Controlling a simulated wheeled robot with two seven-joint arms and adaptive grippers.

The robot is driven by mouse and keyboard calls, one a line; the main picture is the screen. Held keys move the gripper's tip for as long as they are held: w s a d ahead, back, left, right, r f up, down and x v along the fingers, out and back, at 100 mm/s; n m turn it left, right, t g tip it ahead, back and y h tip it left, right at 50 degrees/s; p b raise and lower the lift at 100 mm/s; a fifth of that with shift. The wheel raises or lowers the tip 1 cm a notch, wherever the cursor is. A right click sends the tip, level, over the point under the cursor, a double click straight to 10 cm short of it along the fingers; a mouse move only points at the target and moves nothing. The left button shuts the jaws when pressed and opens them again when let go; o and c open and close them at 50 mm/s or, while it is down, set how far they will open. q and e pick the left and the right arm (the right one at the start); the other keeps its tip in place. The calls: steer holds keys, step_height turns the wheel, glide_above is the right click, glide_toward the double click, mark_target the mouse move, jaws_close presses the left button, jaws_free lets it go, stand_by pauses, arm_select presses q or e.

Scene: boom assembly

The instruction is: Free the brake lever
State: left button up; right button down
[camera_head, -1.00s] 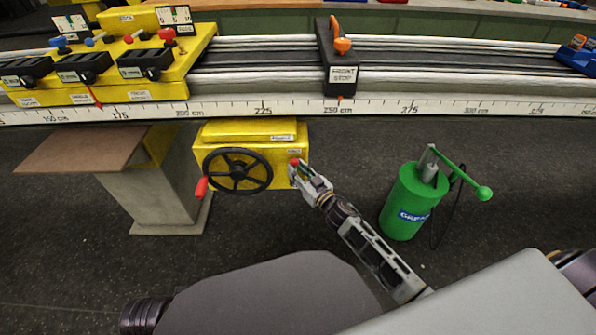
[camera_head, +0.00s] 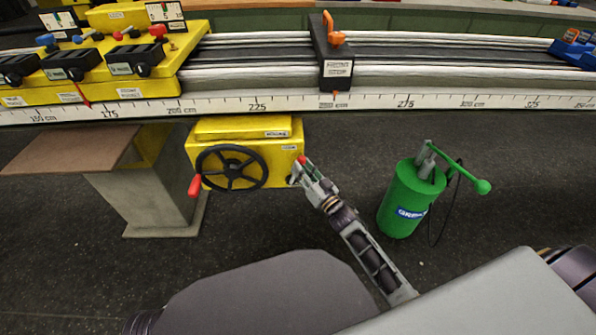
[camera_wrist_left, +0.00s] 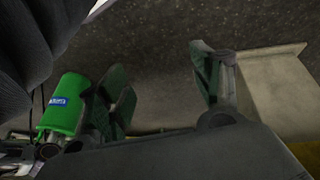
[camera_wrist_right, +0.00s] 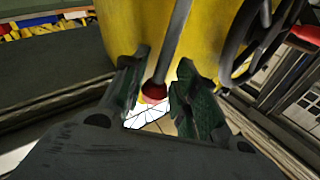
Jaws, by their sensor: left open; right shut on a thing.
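The brake lever shows in the right wrist view as a grey rod (camera_wrist_right: 178,42) with a dark red knob (camera_wrist_right: 153,93), in front of the yellow winch box (camera_wrist_right: 125,28). In the head view its red knob (camera_head: 302,160) is at the right edge of the yellow box (camera_head: 290,160), which carries a black handwheel (camera_head: 232,168) with a red handle. My right gripper (camera_head: 297,174) is shut on the lever, its fingers on both sides of the knob. My left gripper (camera_wrist_left: 163,82) is open and empty in the left wrist view, with floor behind it; it is not visible in the head view.
A green grease pump (camera_head: 402,205) stands on the floor right of my right arm. A concrete pedestal (camera_head: 150,200) with a brown board (camera_head: 70,150) stands left of the box. A long rail with a ruler (camera_head: 370,101) and a front stop (camera_head: 337,62) runs above.

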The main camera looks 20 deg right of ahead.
arm_select(q)
step_height(320, 180, down, 11)
steer(key=w+d+n+t+h+b, duration=0.1)
steer(key=d+t+b, duration=0.1)
steer(key=b, duration=0.3)
steer(key=shift+d+h, duration=0.25)
steer(key=shift+h, duration=0.05)
arm_select(e)
steer(key=s+d+f+m+t+h, duration=0.1)
steer(key=d+f+m+t+h, duration=0.3)
steer(key=m, duration=0.8)
step_height(320, 180, down, 2)
steer(key=shift+s+d+f+m+t+h, duration=0.1)
steer(key=shift+s+d+m+t+h, duration=0.25)
steer(key=shift+d+h, duration=0.5)
arm_select(q)
steer(key=shift+r, duration=0.1)
arm_select(e)
steer(key=shift+w+a, duration=0.1)
steer(key=shift+a, duration=0.05)
steer(key=c, duration=1.4)
jaws_free()
steer(key=shift+o, duration=0.2)
steer(key=shift+f, duration=0.1)
steer(key=v, duration=1.2)
steer(key=shift+w+a, duration=0.1)
steer(key=shift+a, duration=0.05)
